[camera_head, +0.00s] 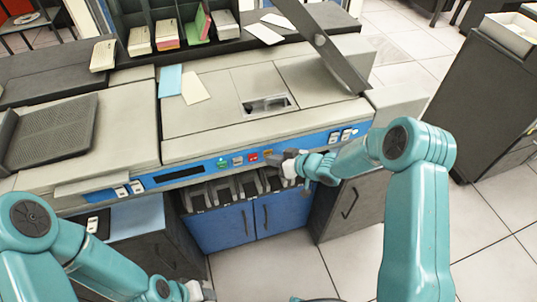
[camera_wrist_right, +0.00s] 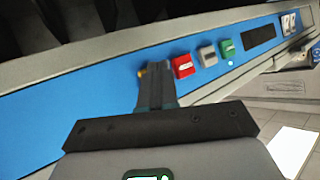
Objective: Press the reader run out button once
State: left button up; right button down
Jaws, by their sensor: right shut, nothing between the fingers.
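The machine's blue front panel (camera_head: 205,168) carries a row of small buttons: green (camera_head: 222,162), grey (camera_head: 238,160), red (camera_head: 253,157) and a yellow or orange one (camera_head: 268,154). Their lettering is too small to read, so I cannot tell which is the reader run out button. My right gripper (camera_head: 277,158) is shut and empty, close to the panel by the yellow button. In the right wrist view its fingers (camera_wrist_right: 156,82) partly cover the yellow button (camera_wrist_right: 142,72), left of the red one (camera_wrist_right: 183,66); contact is unclear. My left gripper (camera_head: 207,292) is low at the bottom edge, its jaws unclear.
White switches (camera_head: 343,135) sit at the panel's right end, and a dark display (camera_head: 180,174) is further left. Below are dark slots and a blue cabinet (camera_head: 225,225). Card stacks (camera_head: 167,35) stand in the rack at the back. Open floor (camera_head: 300,262) lies in front.

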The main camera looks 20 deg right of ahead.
dwell(0.5)
jog(key=shift+s, duration=0.8)
jog(key=s+b, duration=0.1)
jog(key=s, duration=0.3)
jog(key=shift+s+d, duration=0.1)
jog(key=shift+s, duration=0.3)
dwell(0.4)
